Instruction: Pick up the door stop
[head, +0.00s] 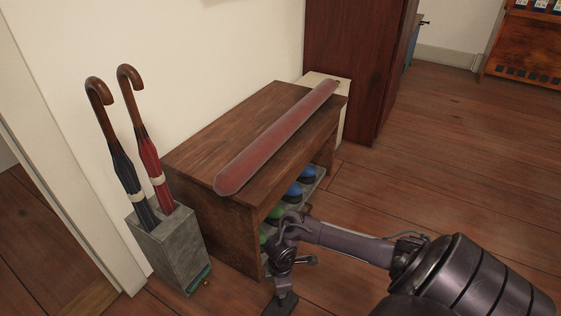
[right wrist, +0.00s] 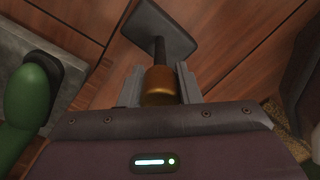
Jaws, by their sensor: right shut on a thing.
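The door stop has a dark flat plate (right wrist: 160,36), a thin black stem and a brass-coloured knob (right wrist: 158,84). In the right wrist view the knob sits between the two fingers of my right gripper (right wrist: 158,88), which is shut on it. In the head view the right gripper (head: 284,272) points down in front of the bench, with the dark plate (head: 281,305) below it at the bottom edge. I cannot tell whether the plate touches the floor. My left gripper is not in view.
A wooden bench (head: 205,207) holds a long reddish bolster (head: 275,140) on top and green and blue shoes (head: 293,189) below. A grey stand (head: 172,245) with two umbrellas is left of it. A dark cabinet (head: 352,65) stands behind. Floor at right is clear.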

